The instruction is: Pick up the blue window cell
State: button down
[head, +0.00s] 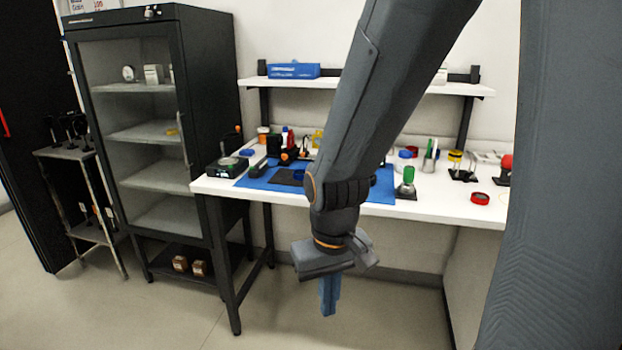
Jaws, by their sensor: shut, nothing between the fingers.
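My gripper (328,300) hangs in front of the bench, below the level of its top, with its blue fingers pointing down. The fingers are together and hold nothing. I cannot tell for sure which thing is the blue window cell. A small dark blue round piece (299,174) sits on a dark plate on the blue mat, just left of my arm. Another small blue piece (247,153) lies farther left on the bench. Both are beyond my gripper and apart from it. My arm hides the middle of the bench.
The white bench (450,208) has a blue mat (379,192) and several small items. A red ring (480,198) lies near the right front edge. A green-topped piece (407,180) stands right of my arm. Floor before the bench is clear.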

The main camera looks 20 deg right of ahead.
aim_at(298, 174)
jog(key=z, duration=0.55)
jog(key=i, duration=1.1)
jog(key=u, duration=1.4)
jog(key=k, duration=0.55)
jog(key=z, duration=0.75)
jog(key=i, duration=0.5)
jog(key=z, duration=0.05)
